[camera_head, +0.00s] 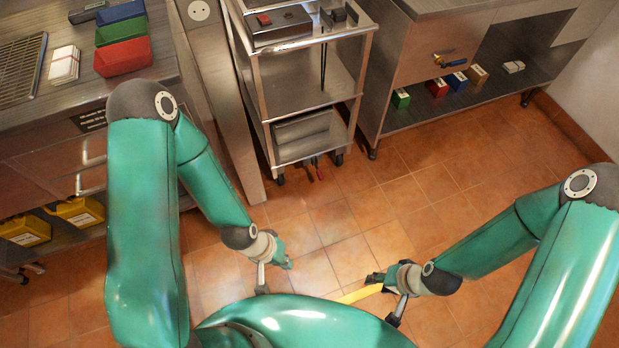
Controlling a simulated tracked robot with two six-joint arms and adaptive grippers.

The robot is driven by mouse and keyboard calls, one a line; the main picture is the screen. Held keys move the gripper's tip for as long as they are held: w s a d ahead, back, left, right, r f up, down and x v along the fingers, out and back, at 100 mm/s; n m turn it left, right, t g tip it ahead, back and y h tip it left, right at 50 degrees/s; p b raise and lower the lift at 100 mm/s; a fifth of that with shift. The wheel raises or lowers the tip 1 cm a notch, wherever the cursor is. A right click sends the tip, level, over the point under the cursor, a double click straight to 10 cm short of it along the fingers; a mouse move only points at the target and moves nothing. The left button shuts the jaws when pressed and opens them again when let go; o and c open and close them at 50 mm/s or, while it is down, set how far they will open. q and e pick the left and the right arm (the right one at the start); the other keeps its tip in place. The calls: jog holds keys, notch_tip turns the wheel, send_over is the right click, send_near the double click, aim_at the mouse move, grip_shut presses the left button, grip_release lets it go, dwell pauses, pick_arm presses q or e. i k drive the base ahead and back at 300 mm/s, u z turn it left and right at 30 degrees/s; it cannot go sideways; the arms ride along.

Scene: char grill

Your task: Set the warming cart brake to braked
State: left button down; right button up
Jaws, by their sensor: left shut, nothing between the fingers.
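The metal warming cart (310,80) stands upright at the top middle, with shelves and dark casters. A small red-tipped lever (320,174) shows low at its front edge, beside a dark rod; it looks like the brake pedal, but its setting is too small to tell. My left gripper (287,264) is shut and empty over the floor, in front of the cart and well apart from it.
A counter (85,110) with red, green and blue bins stands left. A steel bench (425,50) with small boxes on its lower shelf stands right of the cart. A panel (215,110) borders the cart's left side. The tiled floor (400,215) before the cart is clear.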

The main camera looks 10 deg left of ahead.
aim_at(320, 175)
jog(key=z, duration=0.05)
jog(key=i, duration=0.95)
jog(key=u, duration=0.05)
